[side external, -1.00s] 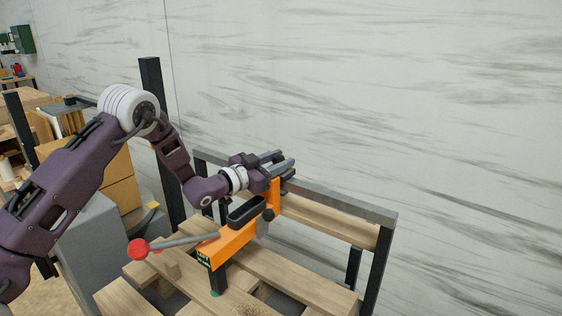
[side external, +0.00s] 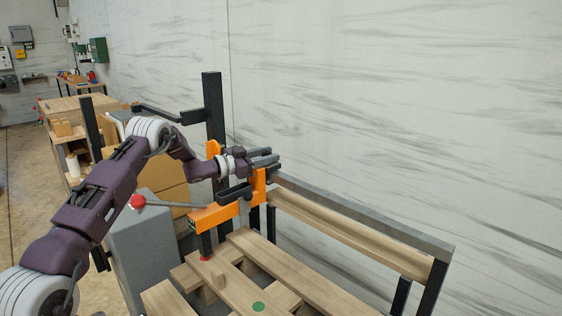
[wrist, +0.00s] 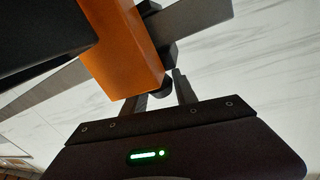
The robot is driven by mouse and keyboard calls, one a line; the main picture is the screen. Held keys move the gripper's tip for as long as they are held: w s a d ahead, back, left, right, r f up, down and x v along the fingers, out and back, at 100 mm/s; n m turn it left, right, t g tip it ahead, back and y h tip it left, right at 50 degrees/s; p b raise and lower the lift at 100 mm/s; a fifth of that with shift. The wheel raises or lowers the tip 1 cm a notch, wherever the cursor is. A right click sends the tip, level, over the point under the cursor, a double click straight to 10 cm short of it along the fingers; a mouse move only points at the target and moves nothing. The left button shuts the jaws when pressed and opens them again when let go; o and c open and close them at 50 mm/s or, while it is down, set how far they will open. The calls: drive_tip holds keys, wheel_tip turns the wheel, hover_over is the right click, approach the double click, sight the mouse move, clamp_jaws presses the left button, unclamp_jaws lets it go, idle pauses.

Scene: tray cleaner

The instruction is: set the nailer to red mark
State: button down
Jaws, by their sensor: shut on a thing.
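The nailer (side external: 215,214) is an orange tool with a dark handle and a long grey lever ending in a red ball (side external: 138,202). Its dark foot points down at the red mark (side external: 204,259) on the pallet, whose rim shows at the foot's lower end. I cannot tell whether the foot touches the wood. A green mark (side external: 258,307) lies uncovered nearer the camera. My gripper (side external: 265,160) is shut on the upper end of the nailer, by its orange upright. The wrist view shows the orange part (wrist: 130,60) close against my fingers, which are partly hidden.
The wooden pallet (side external: 305,275) lies below the nailer. A metal rail (side external: 370,218) with a wooden beam runs along the right. A dark post (side external: 214,100) stands behind my arm. A grey cabinet (side external: 150,255) and a cardboard box stand to the left.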

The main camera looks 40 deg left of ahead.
drive_tip(key=shift+a, duration=1)
drive_tip(key=shift+a+r, duration=0.1)
drive_tip(key=c, duration=1)
unclamp_jaws()
drive_tip(key=s+a, duration=0.1)
drive_tip(key=s, duration=0.6)
